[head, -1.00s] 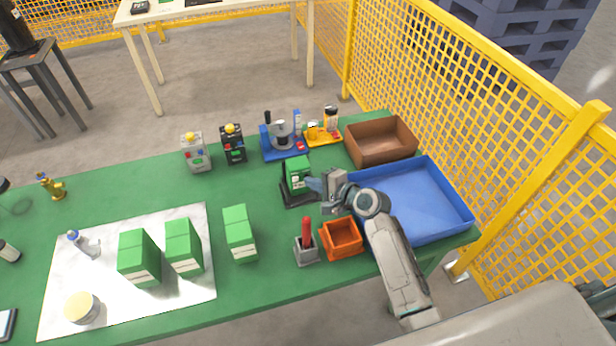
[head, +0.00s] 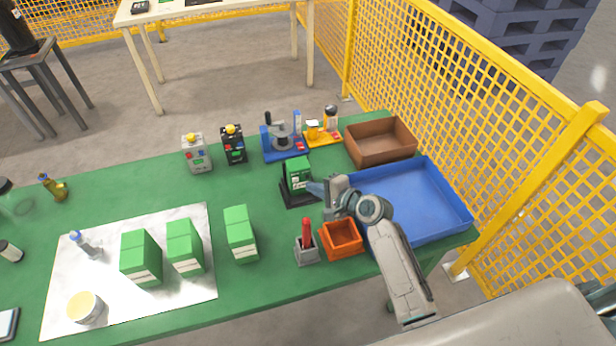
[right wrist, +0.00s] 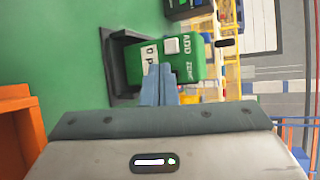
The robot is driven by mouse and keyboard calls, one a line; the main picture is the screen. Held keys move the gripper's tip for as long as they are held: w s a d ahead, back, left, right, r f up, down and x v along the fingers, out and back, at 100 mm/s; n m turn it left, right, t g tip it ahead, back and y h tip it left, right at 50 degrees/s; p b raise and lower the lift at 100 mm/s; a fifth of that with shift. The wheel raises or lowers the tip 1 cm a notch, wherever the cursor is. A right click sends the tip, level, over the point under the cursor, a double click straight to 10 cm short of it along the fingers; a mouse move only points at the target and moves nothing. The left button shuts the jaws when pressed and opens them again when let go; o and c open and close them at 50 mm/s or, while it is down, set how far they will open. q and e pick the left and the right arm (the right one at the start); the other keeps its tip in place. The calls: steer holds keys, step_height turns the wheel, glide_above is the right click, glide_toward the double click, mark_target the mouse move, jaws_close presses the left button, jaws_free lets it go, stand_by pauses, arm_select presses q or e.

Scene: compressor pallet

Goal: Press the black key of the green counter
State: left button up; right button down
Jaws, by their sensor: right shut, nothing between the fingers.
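The green counter (head: 299,172) stands on a black base (head: 297,199) near the middle of the green table, in the head view. In the right wrist view the counter (right wrist: 188,62) shows a white display, a pale key and the labels ADD and ZERO. A small black piece (right wrist: 227,43) sticks out beyond the ADD side; I cannot tell whether it is the black key. My right gripper (head: 311,187) is shut and empty, its tips close to the counter's front right side. In the right wrist view its fingers (right wrist: 158,72) overlap the display edge; contact cannot be told. My left gripper is out of view.
A blue tray (head: 466,207), a brown box (head: 405,130) and an orange bin (head: 342,254) stand right of the counter. A grey block with a red lever (head: 306,240) is in front. Green boxes (head: 240,235) stand left. Other devices (head: 284,145) line the back.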

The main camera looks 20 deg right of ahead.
steer(key=shift+s+d+p, duration=0.1)
steer(key=shift+s+p, duration=0.8)
steer(key=shift+s, duration=1.6)
